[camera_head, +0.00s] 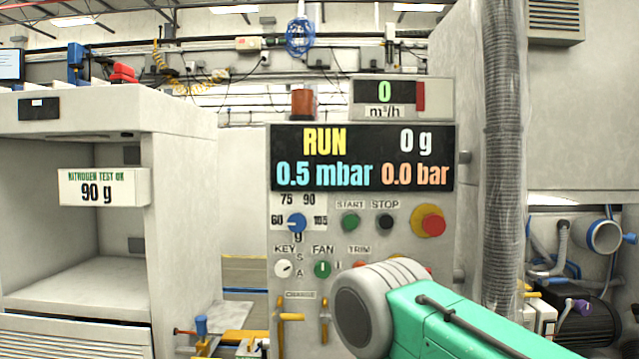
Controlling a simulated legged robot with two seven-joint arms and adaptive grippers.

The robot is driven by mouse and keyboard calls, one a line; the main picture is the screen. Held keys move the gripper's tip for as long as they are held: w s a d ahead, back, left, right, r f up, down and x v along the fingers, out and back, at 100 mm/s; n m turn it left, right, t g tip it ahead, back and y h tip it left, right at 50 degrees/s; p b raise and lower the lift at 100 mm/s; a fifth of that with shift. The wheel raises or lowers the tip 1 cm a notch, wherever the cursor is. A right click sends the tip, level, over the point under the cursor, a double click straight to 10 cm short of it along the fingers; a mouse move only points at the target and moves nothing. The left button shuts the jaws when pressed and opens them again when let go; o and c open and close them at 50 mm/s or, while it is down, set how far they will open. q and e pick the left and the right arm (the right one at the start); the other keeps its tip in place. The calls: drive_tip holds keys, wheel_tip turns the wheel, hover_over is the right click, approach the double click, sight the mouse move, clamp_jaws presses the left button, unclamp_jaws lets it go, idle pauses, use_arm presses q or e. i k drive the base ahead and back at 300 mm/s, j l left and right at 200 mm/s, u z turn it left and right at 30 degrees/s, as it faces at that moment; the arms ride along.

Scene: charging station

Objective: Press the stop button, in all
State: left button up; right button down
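The stop button (387,221) is a small black round button under the label STOP on the grey control panel (310,262). It is in plain view and nothing covers it. A green start button (350,222) sits to its left, and a red emergency knob on a yellow base (430,222) to its right. A green and grey link of my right arm reaches in from the lower right, in front of the panel's lower part. It hides part of the lower row of controls. Neither gripper shows in this view.
The display (362,158) above the buttons reads RUN, 0 g, 0.5 mbar and 0.0 bar. A blue dial (297,222) is left of the start button. An open cabinet (60,240) stands on the left. A thick ribbed hose (503,150) hangs right of the panel.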

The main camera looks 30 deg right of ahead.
sight(386, 222)
drive_tip(key=z, duration=1.15)
